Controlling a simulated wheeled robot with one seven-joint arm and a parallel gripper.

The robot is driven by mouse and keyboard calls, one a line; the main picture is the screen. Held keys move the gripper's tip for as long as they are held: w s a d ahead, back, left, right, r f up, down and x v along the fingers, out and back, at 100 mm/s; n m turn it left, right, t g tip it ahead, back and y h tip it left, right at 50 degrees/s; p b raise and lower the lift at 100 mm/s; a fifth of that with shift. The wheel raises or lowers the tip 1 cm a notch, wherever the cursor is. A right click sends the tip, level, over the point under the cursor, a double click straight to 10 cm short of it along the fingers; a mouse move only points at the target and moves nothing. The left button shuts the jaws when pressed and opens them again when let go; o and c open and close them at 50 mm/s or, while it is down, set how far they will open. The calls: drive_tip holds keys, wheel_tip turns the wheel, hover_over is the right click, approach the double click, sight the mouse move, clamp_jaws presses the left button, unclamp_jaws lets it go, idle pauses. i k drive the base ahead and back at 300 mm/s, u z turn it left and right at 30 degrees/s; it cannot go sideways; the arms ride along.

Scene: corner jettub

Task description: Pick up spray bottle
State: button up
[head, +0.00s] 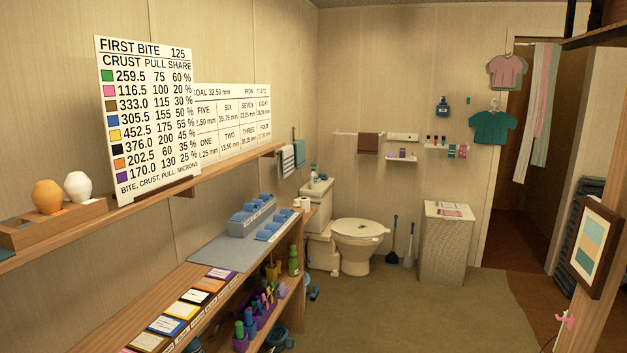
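No thing in the head view is clearly a spray bottle at this size. A slim teal-and-white bottle-like thing (313,171) stands on the toilet tank. A green bottle-like thing (293,261) stands at the far end of the low shelf. I cannot tell which of these, if any, is the spray bottle. My gripper is not in view.
A long wooden shelf unit (195,312) runs along the left wall, holding coloured cards and blue bins. A toilet (358,240) and a small cabinet (447,255) stand at the back. The floor (400,310) between is clear. A wooden post (592,260) is at right.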

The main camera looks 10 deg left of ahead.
sight(312, 183)
drive_tip(key=u, duration=0.15)
drive_tip(key=i, duration=6.5)
drive_tip(key=u, duration=3.5)
